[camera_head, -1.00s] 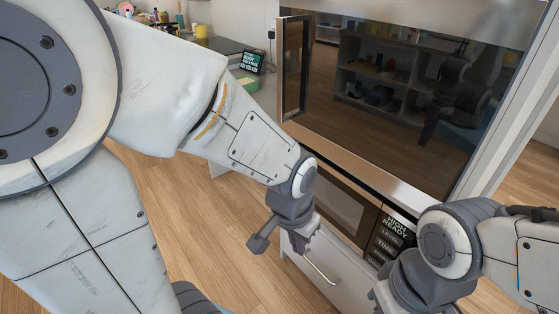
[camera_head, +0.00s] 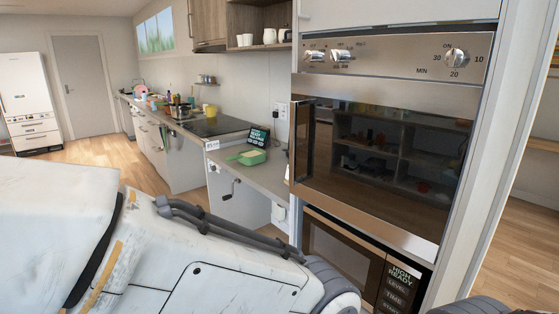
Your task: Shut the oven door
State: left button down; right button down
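The oven (camera_head: 395,58) is built into the tall unit at the right, with a steel control panel and knobs on top. Its dark glass door (camera_head: 400,165) has a vertical handle (camera_head: 307,140) near the left edge and a steel strip along the bottom. The door looks flush or nearly flush with the front; I cannot tell whether a small gap remains. My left arm crosses the lower left, and part of my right arm shows at the bottom right edge. Neither gripper is in view.
A microwave (camera_head: 340,245) with a display sits below the oven. Wooden floor lies open beyond.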

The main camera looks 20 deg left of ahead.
aim_at(386, 158)
jog(key=z, duration=0.1)
jog(key=i, duration=1.1)
jog(key=u, duration=0.4)
